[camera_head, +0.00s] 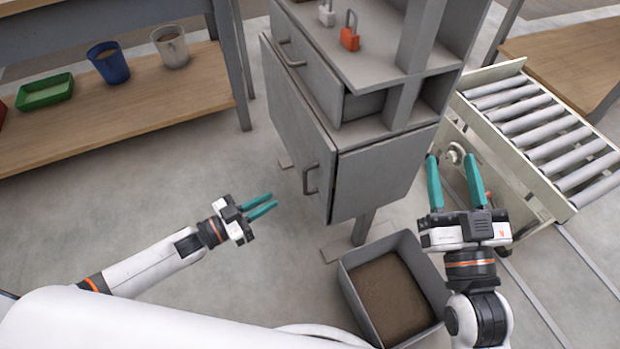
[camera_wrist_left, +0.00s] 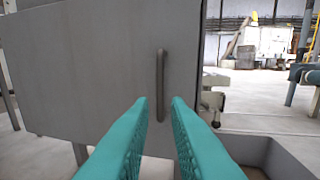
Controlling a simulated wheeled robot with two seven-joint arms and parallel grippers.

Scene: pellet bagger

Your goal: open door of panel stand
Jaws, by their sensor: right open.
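The panel stand (camera_head: 375,175) is a grey cabinet in the middle of the head view. Its lower door (camera_head: 292,125) carries a vertical bar handle (camera_head: 310,178) near its right edge. The door stands shut or nearly so; I cannot tell which. My left gripper (camera_head: 266,203) is open and empty, to the left of the handle and apart from it. In the left wrist view the handle (camera_wrist_left: 161,85) shows ahead, between and beyond the teal fingertips (camera_wrist_left: 159,103). My right gripper (camera_head: 453,162) is open and empty, right of the stand, before the roller conveyor.
A drawer with its own handle (camera_head: 291,53) is above the door. Padlocks (camera_head: 350,38) stand on the shelf. A grey bin (camera_head: 352,268) of brown material sits on the floor below. A roller conveyor (camera_head: 530,130) is at right. Clear floor lies left of the stand.

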